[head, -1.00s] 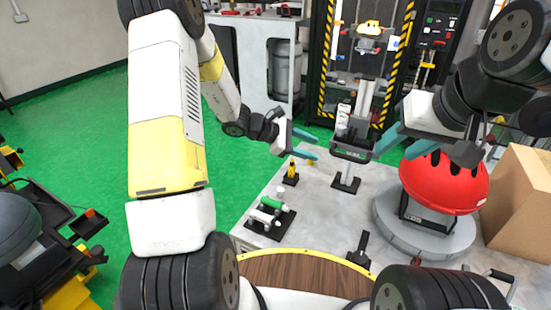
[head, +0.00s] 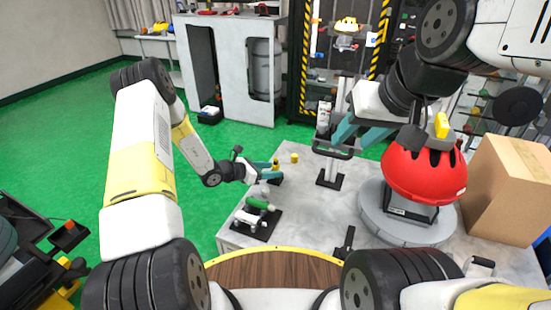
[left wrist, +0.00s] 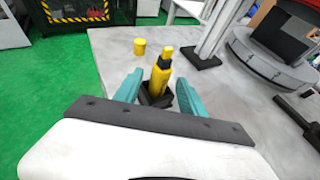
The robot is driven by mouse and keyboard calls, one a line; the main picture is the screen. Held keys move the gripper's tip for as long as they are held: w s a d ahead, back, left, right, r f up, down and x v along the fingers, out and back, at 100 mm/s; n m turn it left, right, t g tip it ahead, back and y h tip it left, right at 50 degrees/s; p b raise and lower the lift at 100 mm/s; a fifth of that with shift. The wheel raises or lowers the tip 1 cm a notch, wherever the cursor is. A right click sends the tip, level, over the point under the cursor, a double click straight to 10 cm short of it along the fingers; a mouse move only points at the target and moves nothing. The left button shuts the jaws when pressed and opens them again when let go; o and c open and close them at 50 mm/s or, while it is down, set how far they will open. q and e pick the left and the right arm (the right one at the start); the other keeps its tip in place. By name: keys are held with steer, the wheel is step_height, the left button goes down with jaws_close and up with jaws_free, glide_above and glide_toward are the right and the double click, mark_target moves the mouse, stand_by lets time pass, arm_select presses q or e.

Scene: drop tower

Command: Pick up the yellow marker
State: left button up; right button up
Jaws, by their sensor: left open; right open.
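The yellow marker (left wrist: 160,76) stands upright in a small black holder (left wrist: 156,96) on the grey table, in the left wrist view. My left gripper (left wrist: 158,92) is open, with a teal finger on each side of the marker and no clear contact. In the head view the left gripper (head: 268,170) is at the marker (head: 276,163), and its fingers partly hide the holder. My right gripper (head: 362,131) is open and empty above the table, left of the red helmet.
A yellow cylinder (left wrist: 140,47) stands just behind the marker. A black tray (head: 270,226) with green and white cylinders lies nearer the front. The red helmet (head: 425,175) sits on a round grey stand, with a cardboard box (head: 503,190) to its right. A post stand (head: 330,178) rises mid-table.

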arm_select(q)
steer(key=x, duration=0.5)
steer(key=shift+w+d+r, duration=0.15)
steer(key=shift+w+d, duration=0.1)
steer(key=shift+w, duration=0.05)
jaws_close()
